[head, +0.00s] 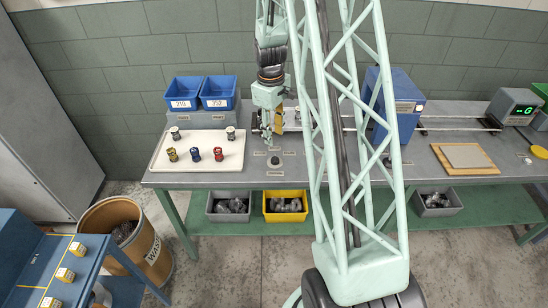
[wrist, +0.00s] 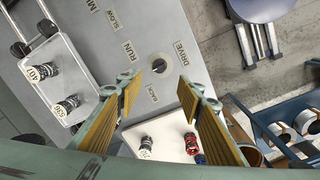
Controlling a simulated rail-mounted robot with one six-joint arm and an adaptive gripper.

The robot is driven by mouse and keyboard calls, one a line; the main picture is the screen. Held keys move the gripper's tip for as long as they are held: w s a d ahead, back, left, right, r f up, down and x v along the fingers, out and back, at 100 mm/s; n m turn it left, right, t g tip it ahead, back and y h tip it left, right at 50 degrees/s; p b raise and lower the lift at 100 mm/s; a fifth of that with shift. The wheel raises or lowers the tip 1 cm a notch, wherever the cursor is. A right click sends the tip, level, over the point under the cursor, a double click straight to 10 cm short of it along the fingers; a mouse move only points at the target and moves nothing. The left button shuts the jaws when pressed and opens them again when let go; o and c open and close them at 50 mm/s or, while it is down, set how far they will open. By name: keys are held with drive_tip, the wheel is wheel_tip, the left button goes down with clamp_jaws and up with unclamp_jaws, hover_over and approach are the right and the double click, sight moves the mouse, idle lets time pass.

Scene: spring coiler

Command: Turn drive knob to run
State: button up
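The drive knob (wrist: 158,66) is a small round dark knob with a light mark, on the grey bench top beside the DRIVE label (wrist: 179,48). A RUN label (wrist: 132,49) lies to its upper left and another small label lies below it. I cannot tell for sure which way the knob points. In the head view the knob (head: 274,162) sits near the bench's front edge. My gripper (wrist: 157,88) is open and empty, with its yellow-padded fingers apart on either side below the knob in the wrist view. In the head view my gripper (head: 268,143) hangs just behind the knob, apparently not touching it.
A white tray (head: 165,163) with several small spools lies left of the knob. Two blue bins (head: 201,93) stand behind it. A blue machine housing (head: 390,105) stands to the right on the bench. A SLOW label (wrist: 118,18) lies beyond RUN. The bench around the knob is clear.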

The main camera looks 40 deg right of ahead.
sight(275, 158)
drive_tip(key=shift+f, duration=0.15)
drive_tip(key=shift+w+d+f+b, duration=0.15)
drive_tip(key=shift+d+f, duration=0.1)
drive_tip(key=shift+f, duration=3.1)
drive_tip(key=shift+s+d+f+b, duration=0.1)
drive_tip(key=shift+d+f+b, duration=0.1)
drive_tip(key=shift+f, duration=3.15)
drive_tip(key=shift+w, duration=0.1)
drive_tip(key=shift+c, duration=0.5)
drive_tip(key=c, duration=0.7)
